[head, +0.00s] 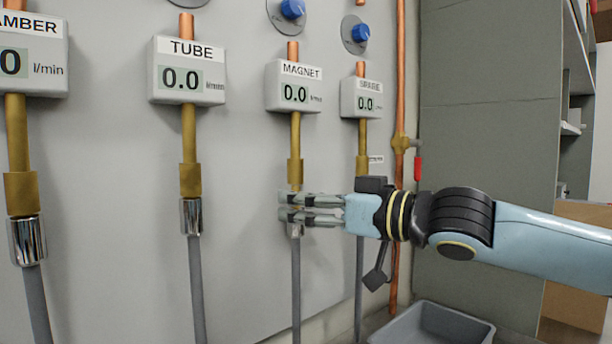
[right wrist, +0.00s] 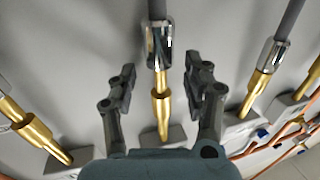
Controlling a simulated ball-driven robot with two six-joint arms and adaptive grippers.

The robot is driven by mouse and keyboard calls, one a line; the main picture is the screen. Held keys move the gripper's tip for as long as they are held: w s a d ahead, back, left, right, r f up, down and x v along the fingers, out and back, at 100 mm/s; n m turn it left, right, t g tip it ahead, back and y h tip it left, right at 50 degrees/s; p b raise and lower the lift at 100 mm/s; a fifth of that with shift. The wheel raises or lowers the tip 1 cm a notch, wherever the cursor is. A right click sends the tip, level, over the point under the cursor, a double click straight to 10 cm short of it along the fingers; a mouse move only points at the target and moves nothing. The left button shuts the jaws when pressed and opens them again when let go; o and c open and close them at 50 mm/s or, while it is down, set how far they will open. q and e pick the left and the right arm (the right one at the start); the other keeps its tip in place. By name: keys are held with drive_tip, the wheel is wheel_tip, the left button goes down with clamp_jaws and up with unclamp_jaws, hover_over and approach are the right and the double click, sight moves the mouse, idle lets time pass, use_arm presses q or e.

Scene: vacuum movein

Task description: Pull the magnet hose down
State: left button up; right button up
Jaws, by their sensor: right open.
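The magnet hose (head: 296,290) is grey and hangs straight down under the box marked MAGNET (head: 293,88). In the head view my right gripper (head: 300,207) reaches in from the right and covers most of that connector. In the right wrist view the fingers of my right gripper (right wrist: 162,76) are open, one on each side of the connector and fitting, apart from them. My left gripper is not in view.
The tube hose (head: 197,285) hangs to the left and another hose (head: 359,290) close to the right, behind my gripper. A copper pipe with a red valve handle (head: 418,168) runs beside the grey cabinet (head: 490,120). A grey bin (head: 435,328) stands below.

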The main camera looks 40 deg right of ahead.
sight(303, 161)
wheel_tip(303, 161, up, 6)
drive_tip(key=shift+r, duration=0.2)
drive_tip(key=shift+s, duration=0.1)
idle(0.6)
